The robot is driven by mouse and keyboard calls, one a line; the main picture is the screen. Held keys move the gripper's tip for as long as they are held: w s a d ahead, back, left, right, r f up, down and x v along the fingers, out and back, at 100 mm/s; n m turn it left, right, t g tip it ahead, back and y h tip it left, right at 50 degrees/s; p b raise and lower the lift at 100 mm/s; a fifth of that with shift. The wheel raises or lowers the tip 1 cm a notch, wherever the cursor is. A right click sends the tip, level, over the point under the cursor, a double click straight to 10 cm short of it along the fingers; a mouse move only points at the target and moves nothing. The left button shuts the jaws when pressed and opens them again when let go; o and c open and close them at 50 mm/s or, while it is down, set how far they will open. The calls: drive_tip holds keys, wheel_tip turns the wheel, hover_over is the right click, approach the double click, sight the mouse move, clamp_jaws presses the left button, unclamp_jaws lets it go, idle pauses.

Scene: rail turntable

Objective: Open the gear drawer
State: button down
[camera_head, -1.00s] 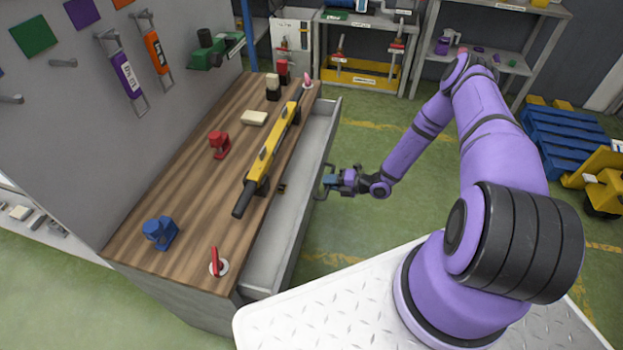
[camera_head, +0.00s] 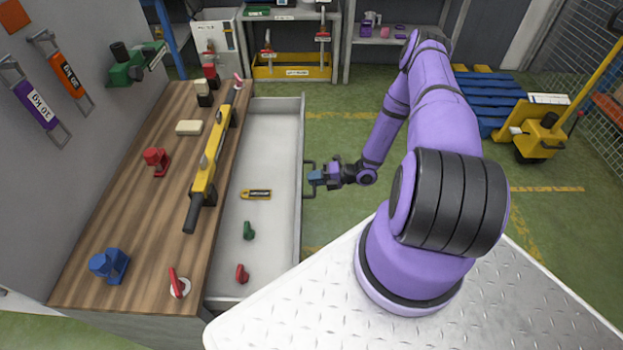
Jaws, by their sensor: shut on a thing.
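The gear drawer (camera_head: 262,118) is a pale grey tray pulled well out from under the wooden bench top. Inside it lie a yellow and black tool (camera_head: 256,194), a green piece (camera_head: 248,230) and a red piece (camera_head: 242,273). A dark bar handle (camera_head: 308,163) is on the drawer's right front face. My gripper (camera_head: 316,178) is shut on this handle, at the drawer's outer side. The fingertips are small in the view.
The wooden bench (camera_head: 120,240) carries a yellow bar tool (camera_head: 208,160), a blue part (camera_head: 109,264), a red part (camera_head: 156,161) and a red lever (camera_head: 177,283). My white deck is at the lower right. Green floor lies clear beyond the handle.

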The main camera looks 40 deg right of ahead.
drive_tip(key=c, duration=1.1)
unclamp_jaws()
drive_tip(key=shift+c, duration=0.2)
drive_tip(key=shift+d, duration=0.15)
drive_tip(key=v, duration=1)
drive_tip(key=shift+s+d, duration=0.2)
drive_tip(key=shift+r, duration=0.1)
